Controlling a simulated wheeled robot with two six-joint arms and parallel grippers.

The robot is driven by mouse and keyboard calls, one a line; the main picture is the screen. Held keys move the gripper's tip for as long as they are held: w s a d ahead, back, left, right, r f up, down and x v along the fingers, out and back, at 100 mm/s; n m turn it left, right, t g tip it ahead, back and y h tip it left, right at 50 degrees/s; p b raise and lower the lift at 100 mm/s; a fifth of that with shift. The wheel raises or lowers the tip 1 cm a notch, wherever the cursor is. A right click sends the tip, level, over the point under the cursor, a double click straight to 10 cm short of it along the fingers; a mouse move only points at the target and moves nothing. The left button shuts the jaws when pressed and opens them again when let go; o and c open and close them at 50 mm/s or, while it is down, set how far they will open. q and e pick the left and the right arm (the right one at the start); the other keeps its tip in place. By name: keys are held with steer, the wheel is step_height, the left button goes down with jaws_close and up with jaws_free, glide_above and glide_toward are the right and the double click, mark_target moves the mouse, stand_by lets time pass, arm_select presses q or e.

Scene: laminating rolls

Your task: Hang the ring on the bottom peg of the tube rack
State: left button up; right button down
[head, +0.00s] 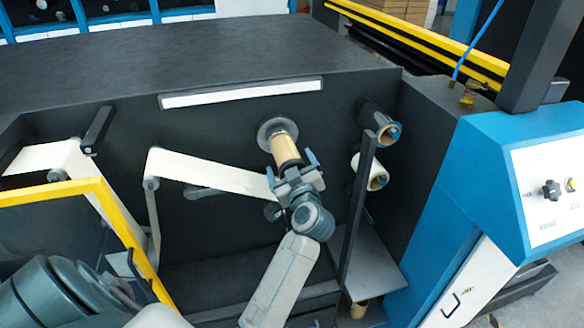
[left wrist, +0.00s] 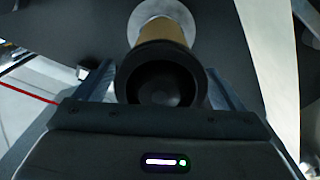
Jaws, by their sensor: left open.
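A tan tube (head: 285,148) sits on a spindle with a round grey flange (head: 268,131) on the dark machine face. In the left wrist view the tube (left wrist: 165,35) shows end-on with a dark hollow end (left wrist: 160,82). My left gripper (head: 292,172) is open, with one finger on each side of the tube's near end. In the left wrist view the fingers (left wrist: 163,85) stand apart from it. To the right, a dark roll (head: 383,130) and a white roll (head: 372,172) stick out on pegs; a tan end (head: 358,309) shows lower down.
A white web (head: 205,170) runs left of my gripper to a roller arm (head: 152,205). A dark upright bar (head: 357,205) stands between my gripper and the rolls. A yellow frame (head: 120,210) is at left. A blue control cabinet (head: 455,190) is at right.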

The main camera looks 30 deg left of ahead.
arm_select(q)
steer(key=shift+s+r, duration=0.1)
steer(key=shift+c, duration=0.4)
steer(key=c, duration=0.7)
steer(key=shift+c, duration=1.4)
steer(key=shift+p+v, duration=0.7)
steer(key=shift+v, duration=0.35)
steer(key=shift+p+v, duration=0.6)
steer(key=shift+v, duration=1)
arm_select(e)
steer(key=shift+w+d+r, duration=0.1)
steer(key=shift+d+r, duration=0.1)
steer(key=shift+r, duration=1.1)
